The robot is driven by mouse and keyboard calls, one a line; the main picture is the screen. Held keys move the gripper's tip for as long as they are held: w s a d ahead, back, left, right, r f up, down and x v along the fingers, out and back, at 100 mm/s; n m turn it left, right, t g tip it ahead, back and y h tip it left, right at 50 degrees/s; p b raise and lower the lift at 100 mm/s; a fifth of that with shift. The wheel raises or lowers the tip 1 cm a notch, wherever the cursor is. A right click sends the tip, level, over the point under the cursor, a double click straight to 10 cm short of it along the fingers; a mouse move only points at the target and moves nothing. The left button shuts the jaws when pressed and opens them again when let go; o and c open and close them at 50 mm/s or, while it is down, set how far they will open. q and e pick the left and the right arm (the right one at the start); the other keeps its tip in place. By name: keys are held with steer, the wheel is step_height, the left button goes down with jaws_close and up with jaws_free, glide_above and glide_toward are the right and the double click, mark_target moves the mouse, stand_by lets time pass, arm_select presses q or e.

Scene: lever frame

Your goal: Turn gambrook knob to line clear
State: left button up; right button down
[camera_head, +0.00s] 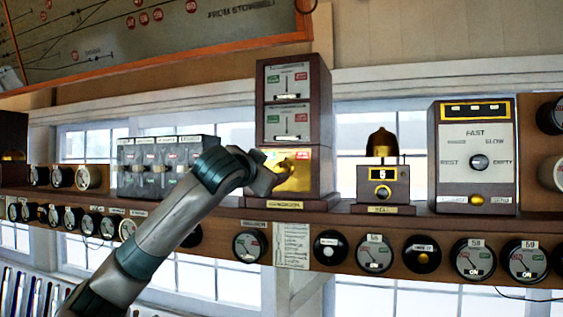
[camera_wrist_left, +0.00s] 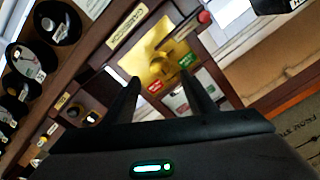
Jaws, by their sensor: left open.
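The Gambrook instrument is a tall brown wooden case (camera_head: 325,110) with two white indicator faces above a brass plate (camera_head: 313,157). Its nameplate (camera_head: 275,205) is on the base, and also shows in the left wrist view (camera_wrist_left: 127,25). The brass knob (camera_head: 287,169) sits on the plate. My left gripper (camera_head: 274,177) is at the plate, partly covering the knob in the head view. In the left wrist view the fingers (camera_wrist_left: 162,79) are spread and empty, with the knob (camera_wrist_left: 186,60) beyond them. Contact with it is not visible. The knob's exact setting is unclear. My right gripper is out of view.
A bell unit (camera_head: 382,182) stands right of the case, and a brown instrument with a dial (camera_head: 475,150) further right. Grey block instruments (camera_head: 160,165) stand left, behind my arm. Several round dials line the shelf front. A track diagram (camera_head: 150,35) hangs above.

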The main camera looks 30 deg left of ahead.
mark_target(281, 169)
arm_select(q)
steer(key=p+x, duration=0.4)
steer(key=x, duration=0.4)
steer(key=shift+r, duration=0.15)
steer(key=shift+w, duration=0.4)
steer(key=c, duration=0.8)
